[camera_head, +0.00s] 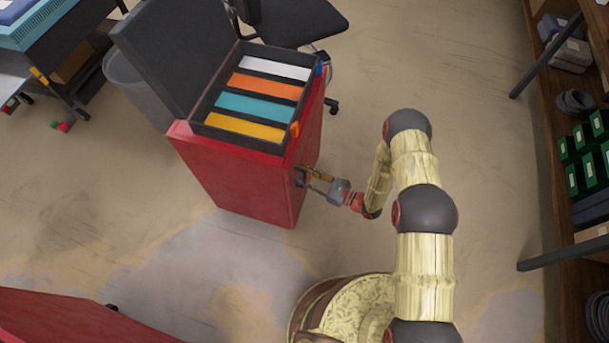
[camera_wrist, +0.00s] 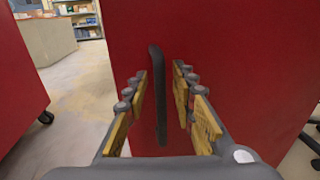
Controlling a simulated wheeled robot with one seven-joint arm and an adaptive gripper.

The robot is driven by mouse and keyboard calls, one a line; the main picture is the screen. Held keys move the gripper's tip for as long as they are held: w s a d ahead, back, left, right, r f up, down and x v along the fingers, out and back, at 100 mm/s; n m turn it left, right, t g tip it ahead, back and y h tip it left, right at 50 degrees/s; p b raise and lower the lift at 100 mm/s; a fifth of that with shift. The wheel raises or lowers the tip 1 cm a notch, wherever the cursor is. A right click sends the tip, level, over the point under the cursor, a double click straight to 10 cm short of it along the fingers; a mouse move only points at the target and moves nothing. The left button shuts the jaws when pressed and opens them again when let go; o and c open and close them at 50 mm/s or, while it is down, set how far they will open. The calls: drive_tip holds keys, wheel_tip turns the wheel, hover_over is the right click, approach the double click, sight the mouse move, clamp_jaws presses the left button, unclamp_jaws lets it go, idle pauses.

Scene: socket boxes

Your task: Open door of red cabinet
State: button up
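The red cabinet (camera_head: 232,178) stands left of my arm in the head view, with an open box of coloured strips on top. Its red front also fills much of the wrist view (camera_wrist: 240,60). A dark vertical handle (camera_wrist: 157,95) is on that face, and the door looks closed. My gripper (camera_head: 312,177) is at the cabinet's right face in the head view. In the wrist view my gripper (camera_wrist: 165,90) is open, with its yellow-padded fingers on either side of the handle. Gaps show between handle and fingers; the depth between them is hard to tell.
Another red cabinet (camera_head: 75,318) is at the lower left. A black office chair (camera_head: 290,22) stands behind the cabinet. A shelf (camera_head: 565,130) with green boxes is along the right. The floor (camera_head: 480,130) between cabinet and shelf is clear apart from my arm.

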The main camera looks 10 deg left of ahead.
drive_tip(key=shift+c, duration=1.2)
clamp_jaws()
